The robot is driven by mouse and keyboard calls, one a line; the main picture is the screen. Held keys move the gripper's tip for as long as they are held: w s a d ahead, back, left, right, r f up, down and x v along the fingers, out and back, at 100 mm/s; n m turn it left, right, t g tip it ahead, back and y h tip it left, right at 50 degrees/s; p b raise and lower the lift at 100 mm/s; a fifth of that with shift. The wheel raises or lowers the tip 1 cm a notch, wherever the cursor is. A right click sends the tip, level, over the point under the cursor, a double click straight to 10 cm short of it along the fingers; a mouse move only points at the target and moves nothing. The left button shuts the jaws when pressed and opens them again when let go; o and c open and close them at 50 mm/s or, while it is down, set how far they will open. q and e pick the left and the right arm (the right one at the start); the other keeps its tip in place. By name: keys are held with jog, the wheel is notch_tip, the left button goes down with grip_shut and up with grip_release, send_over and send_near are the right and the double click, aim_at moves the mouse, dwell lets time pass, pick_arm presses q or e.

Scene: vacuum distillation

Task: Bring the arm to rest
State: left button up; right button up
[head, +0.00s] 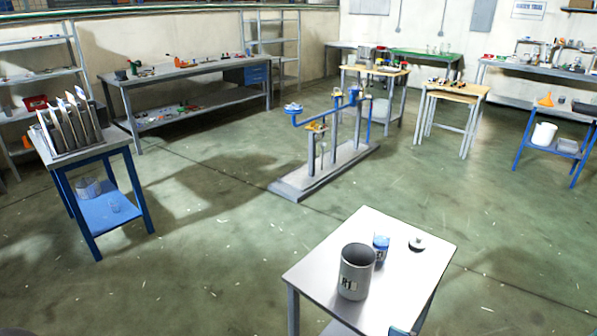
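Neither of my grippers shows in the head view, so I cannot see whether they are open or hold anything. A white-topped table (317,272) stands nearest to me at the lower right. On it are an upright grey cylindrical container (356,280) with a dark label, a smaller blue jar (381,246) close behind it, and a small white piece with a dark knob (416,243). A small bluish thing (401,331) is cut off by the bottom edge; I cannot tell what it is.
A blue-legged table (118,141) with upright folders stands at left. A grey stand with a blue arm (325,170) is mid-room. Workbenches (195,70), shelves and wooden tables (455,90) line the back. The green floor (190,260) is open left of the near table.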

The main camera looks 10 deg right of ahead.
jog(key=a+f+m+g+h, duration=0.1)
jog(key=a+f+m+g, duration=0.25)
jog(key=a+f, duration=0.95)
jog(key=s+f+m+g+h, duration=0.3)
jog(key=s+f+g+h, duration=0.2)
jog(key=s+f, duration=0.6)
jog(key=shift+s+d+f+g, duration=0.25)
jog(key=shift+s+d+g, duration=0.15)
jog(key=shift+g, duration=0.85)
